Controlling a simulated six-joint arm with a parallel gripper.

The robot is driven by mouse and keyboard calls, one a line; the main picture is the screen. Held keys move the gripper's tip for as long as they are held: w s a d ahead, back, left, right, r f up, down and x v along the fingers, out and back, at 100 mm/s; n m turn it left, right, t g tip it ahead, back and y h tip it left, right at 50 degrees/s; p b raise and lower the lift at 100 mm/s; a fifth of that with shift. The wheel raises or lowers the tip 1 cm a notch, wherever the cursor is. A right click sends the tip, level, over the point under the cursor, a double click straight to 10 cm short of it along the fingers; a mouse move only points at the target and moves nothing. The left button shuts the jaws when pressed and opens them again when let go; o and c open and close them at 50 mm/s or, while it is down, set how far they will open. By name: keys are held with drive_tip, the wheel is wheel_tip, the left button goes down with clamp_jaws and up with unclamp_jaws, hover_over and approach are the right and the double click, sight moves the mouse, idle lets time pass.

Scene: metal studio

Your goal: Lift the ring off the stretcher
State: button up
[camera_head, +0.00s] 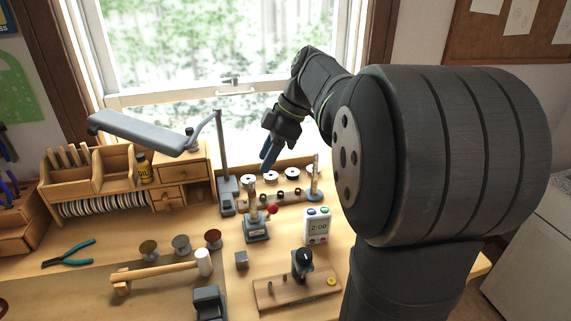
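A small bench tool with a grey base and a red-knobbed lever (256,228), which looks like the stretcher, stands upright in the middle of the bench. A ring on it is too small to make out. My gripper (268,157) has blue fingertips and hangs above the back of the bench, in front of the window. It is up and behind the red-knobbed tool, clearly apart from it. I see the fingers nearly edge-on, so their gap and anything between them cannot be made out.
A rack with several round pieces (285,194) stands behind the tool. A grey lamp (145,133) rises at left. My arm hides the right side.

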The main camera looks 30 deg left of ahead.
sight(255, 190)
drive_tip(key=shift+s+a+f+m+y, duration=0.2)
drive_tip(key=shift+a+f+m+y, duration=0.25)
drive_tip(key=shift+f, duration=1.15)
drive_tip(key=shift+s+a+f+m+y, duration=0.15)
drive_tip(key=shift+a+f+m+y, duration=0.35)
drive_tip(key=shift+f, duration=1.1)
drive_tip(key=shift+s+a+f+m+y, duration=0.3)
drive_tip(key=shift+f+y, duration=0.35)
drive_tip(key=shift+f, duration=0.95)
drive_tip(key=shift+w, duration=0.1)
drive_tip(key=c, duration=0.7)
drive_tip(key=shift+a+r, duration=0.1)
drive_tip(key=shift+r, duration=0.1)
drive_tip(key=shift+r, duration=0.85)
drive_tip(key=shift+r, duration=0.15)
drive_tip(key=shift+r, duration=0.85)
